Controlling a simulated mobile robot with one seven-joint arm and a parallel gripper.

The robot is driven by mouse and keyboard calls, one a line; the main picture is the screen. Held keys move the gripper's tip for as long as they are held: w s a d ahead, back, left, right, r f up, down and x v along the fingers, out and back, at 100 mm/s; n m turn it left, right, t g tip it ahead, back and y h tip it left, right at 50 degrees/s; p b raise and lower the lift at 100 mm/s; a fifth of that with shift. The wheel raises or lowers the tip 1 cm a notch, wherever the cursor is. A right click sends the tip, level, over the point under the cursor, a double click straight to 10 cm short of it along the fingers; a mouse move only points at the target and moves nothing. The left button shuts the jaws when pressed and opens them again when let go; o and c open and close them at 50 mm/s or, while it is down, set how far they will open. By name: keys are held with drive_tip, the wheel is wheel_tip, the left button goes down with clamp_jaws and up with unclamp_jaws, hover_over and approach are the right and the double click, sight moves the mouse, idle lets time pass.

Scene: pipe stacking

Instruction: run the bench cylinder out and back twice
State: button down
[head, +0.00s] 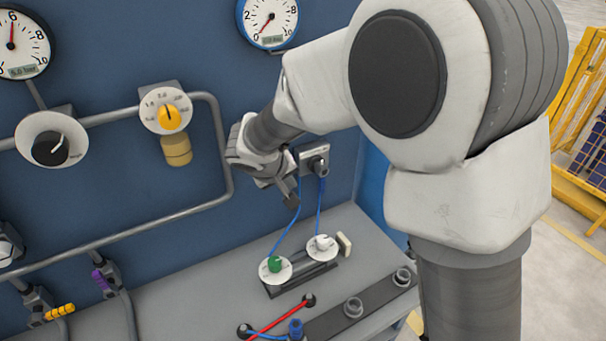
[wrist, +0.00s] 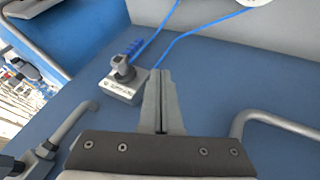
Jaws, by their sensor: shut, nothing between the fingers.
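The bench cylinder (head: 303,276) lies low on the grey bench, with a green knob (head: 274,264) and a white knob (head: 322,242) on round dials. A cream block (head: 344,243) stands close to its right end; I cannot tell how far the rod is out. Two blue hoses run up from it to a grey valve (head: 316,160) with a dark lever on the blue panel. My gripper (head: 292,202) is shut and empty, just left of and below this valve. In the wrist view its fingers (wrist: 160,74) are together, beside the valve (wrist: 122,84), apparently not touching the lever.
A grey pipe (head: 224,150) bends down the panel left of my gripper. Two gauges, a yellow-knobbed regulator (head: 168,117) and a black knob (head: 50,149) are on the panel.

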sight(322, 179)
drive_tip(key=w+d+f+p, duration=0.2)
drive_tip(key=w+d+f, duration=0.3)
drive_tip(key=w+f, duration=0.3)
idle(0.4)
drive_tip(key=shift+d+f+b, duration=0.1)
drive_tip(key=shift+f+b, duration=0.15)
drive_tip(key=shift+b, duration=0.75)
drive_tip(key=shift+r+t+h+b, duration=0.1)
drive_tip(key=shift+t+h+b, duration=0.2)
drive_tip(key=shift+b, duration=0.15)
